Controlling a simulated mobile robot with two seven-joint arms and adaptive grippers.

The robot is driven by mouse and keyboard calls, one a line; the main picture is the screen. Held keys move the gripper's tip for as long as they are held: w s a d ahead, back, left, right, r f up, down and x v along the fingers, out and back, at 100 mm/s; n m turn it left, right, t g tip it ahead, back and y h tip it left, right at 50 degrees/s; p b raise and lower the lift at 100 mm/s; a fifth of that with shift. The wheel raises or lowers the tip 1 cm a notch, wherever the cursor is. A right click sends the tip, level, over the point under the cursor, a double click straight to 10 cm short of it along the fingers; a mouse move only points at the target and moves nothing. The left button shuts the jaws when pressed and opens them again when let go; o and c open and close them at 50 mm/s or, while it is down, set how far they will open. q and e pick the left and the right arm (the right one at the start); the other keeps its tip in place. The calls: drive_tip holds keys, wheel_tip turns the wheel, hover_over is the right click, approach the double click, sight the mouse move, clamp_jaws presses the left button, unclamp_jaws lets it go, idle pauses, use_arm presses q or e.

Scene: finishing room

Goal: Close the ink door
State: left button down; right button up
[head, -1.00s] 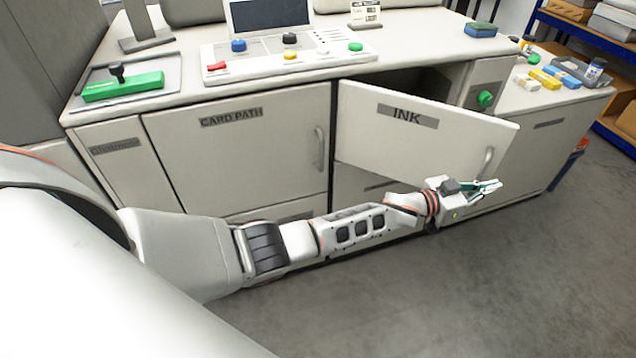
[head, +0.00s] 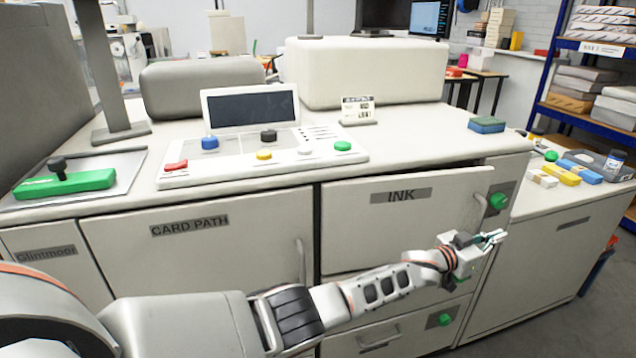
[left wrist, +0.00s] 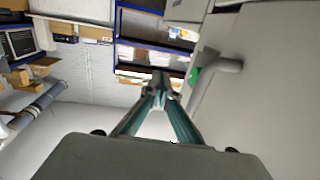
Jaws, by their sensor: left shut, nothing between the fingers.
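The ink door (head: 350,225) is a pale panel with a dark INK label, hinged at its left side. It stands nearly flush with the cabinet, with a thin dark gap along its top edge that looks widest at the right. Its handle (head: 482,212) is near its right edge and also shows in the left wrist view (left wrist: 226,66). My left gripper (head: 497,237) is shut and empty, in front of the door's right edge below the handle. In the left wrist view its fingertips (left wrist: 160,80) meet, with the door at right. I cannot tell whether it touches the door. My right gripper is out of view.
A green knob (head: 498,202) sits on the cabinet right of the door. A lower drawer (head: 375,338) is under it, and the card path door (head: 190,260) is to the left. A control panel (head: 262,155) and a sponge (head: 486,125) are on top.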

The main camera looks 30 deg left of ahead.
use_arm(q)
drive_tip(key=shift+n+t+y, duration=0.5)
drive_tip(key=shift+n+y, duration=0.1)
drive_tip(key=shift+y, duration=0.2)
drive_tip(key=w+a, duration=0.1)
drive_tip(key=w+b, duration=0.1)
drive_tip(key=w, duration=0.1)
drive_tip(key=w+a+b, duration=0.1)
drive_tip(key=shift+w+a+r, duration=0.1)
drive_tip(key=shift+w+a, duration=0.05)
drive_tip(key=shift+a, duration=0.15)
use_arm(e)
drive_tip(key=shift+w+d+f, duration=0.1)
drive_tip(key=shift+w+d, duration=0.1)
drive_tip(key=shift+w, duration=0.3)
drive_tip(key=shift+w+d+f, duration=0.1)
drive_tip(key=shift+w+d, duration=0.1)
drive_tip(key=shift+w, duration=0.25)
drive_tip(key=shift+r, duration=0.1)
